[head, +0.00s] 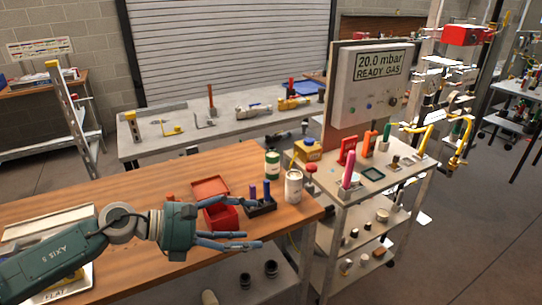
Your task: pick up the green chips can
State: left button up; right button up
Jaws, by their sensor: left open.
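The green chips can (272,165) stands upright at the back right part of the wooden table (130,190). It is a small green cylinder with a pale band. My left gripper (250,223) is open and empty over the front part of the table, with its fingers pointing right. It is nearer to me than the can and apart from it. A black holder with dark blue bottles lies between them. My right gripper is not in view.
A white can (293,186) stands just right of the green can. A red open box (215,205) and the black holder (262,207) sit beside my left gripper. A grey cart (375,175) with a gas panel (372,85) stands close to the table's right end.

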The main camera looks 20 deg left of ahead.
aim_at(272, 157)
jog(key=i+j, duration=0.3)
jog(key=i, duration=0.2)
jog(key=i+j, duration=0.25)
jog(key=i, duration=0.2)
jog(key=i+j, duration=0.3)
jog(key=i, duration=0.2)
